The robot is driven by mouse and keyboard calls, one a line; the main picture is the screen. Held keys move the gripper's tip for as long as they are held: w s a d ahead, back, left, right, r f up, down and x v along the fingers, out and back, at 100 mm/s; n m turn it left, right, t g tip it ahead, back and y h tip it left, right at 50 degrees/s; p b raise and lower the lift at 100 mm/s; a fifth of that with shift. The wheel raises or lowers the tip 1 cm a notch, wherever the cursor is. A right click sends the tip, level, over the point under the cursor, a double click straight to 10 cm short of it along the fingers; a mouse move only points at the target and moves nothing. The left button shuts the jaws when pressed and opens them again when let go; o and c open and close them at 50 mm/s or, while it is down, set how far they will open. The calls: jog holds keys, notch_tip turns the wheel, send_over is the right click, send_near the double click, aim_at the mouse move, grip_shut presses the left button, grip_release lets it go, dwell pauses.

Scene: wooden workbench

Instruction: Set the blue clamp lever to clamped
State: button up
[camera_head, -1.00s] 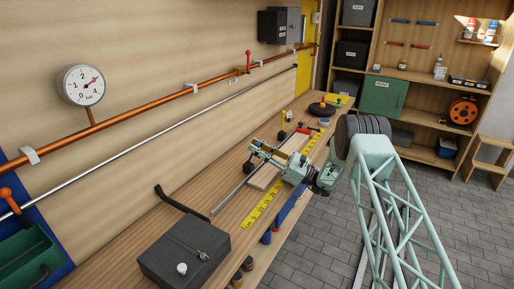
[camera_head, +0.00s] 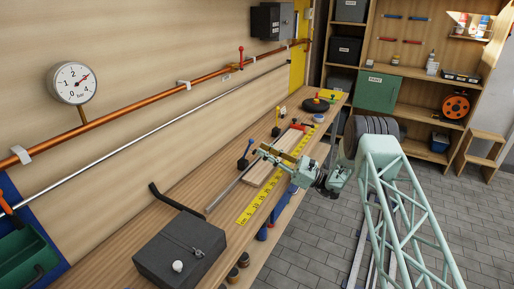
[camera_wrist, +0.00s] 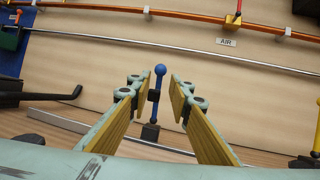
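The blue clamp lever (camera_head: 247,149) stands upright, leaning slightly, on a small black base (camera_head: 242,163) on the workbench near the wall. In the wrist view the blue lever (camera_wrist: 160,84) with its round knob shows in the gap between my fingers, and its black base (camera_wrist: 150,133) is below. My gripper (camera_head: 264,151) is open, just right of the lever in the head view. In the wrist view its yellow-padded fingers (camera_wrist: 157,92) stand apart on either side of the lever. I see no contact; how deep the lever sits between them is unclear.
A wooden board (camera_head: 258,177) and yellow ruler (camera_head: 262,198) lie beneath my arm. A yellow-topped lever (camera_head: 277,124) stands farther along the bench. A dark box (camera_head: 180,252) sits at the near end. A copper pipe (camera_head: 150,103) runs along the wall.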

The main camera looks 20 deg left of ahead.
jog(key=shift+v, duration=2.55)
